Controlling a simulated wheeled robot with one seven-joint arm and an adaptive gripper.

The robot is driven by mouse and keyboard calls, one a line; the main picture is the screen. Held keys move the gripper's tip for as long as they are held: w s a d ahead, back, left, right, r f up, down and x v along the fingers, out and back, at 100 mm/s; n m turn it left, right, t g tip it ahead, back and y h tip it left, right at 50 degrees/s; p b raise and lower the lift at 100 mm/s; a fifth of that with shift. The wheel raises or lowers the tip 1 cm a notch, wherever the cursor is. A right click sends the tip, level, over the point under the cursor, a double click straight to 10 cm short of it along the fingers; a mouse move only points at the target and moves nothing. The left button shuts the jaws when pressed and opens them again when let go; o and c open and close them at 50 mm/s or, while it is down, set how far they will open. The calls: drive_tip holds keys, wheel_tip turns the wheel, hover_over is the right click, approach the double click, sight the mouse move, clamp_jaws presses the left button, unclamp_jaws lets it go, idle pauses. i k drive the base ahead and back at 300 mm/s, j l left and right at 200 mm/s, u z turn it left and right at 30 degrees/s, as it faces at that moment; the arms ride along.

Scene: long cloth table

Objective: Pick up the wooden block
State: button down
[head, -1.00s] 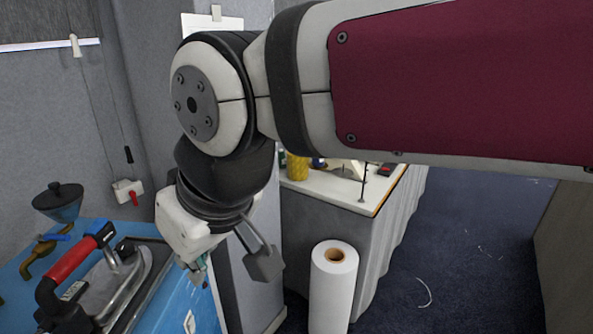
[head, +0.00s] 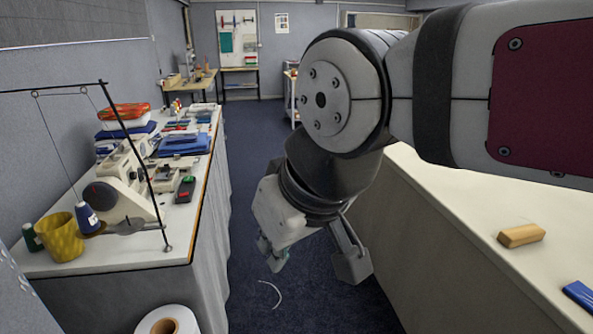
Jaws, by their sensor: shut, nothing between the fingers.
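The wooden block (head: 521,235) is a small tan bar lying flat on the pale table (head: 465,218) at the right of the head view. It is in plain sight, with nothing touching it. My gripper (head: 312,262) hangs pointing down near the picture's middle, left of that table and over the aisle floor. It is well apart from the block. It is shut and holds nothing.
A blue object (head: 580,296) lies nearer than the block at the right edge. The left table (head: 115,256) holds a sewing machine (head: 125,185), a yellow pot (head: 60,237) and thread spools. A white roll (head: 168,322) stands below. The dark aisle between the tables is mostly clear.

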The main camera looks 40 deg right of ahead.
sight(531, 232)
drive_tip(key=z, duration=2.45)
drive_tip(key=i+j+u, duration=0.25)
drive_tip(key=i+j, duration=0.95)
drive_tip(key=i, duration=0.05)
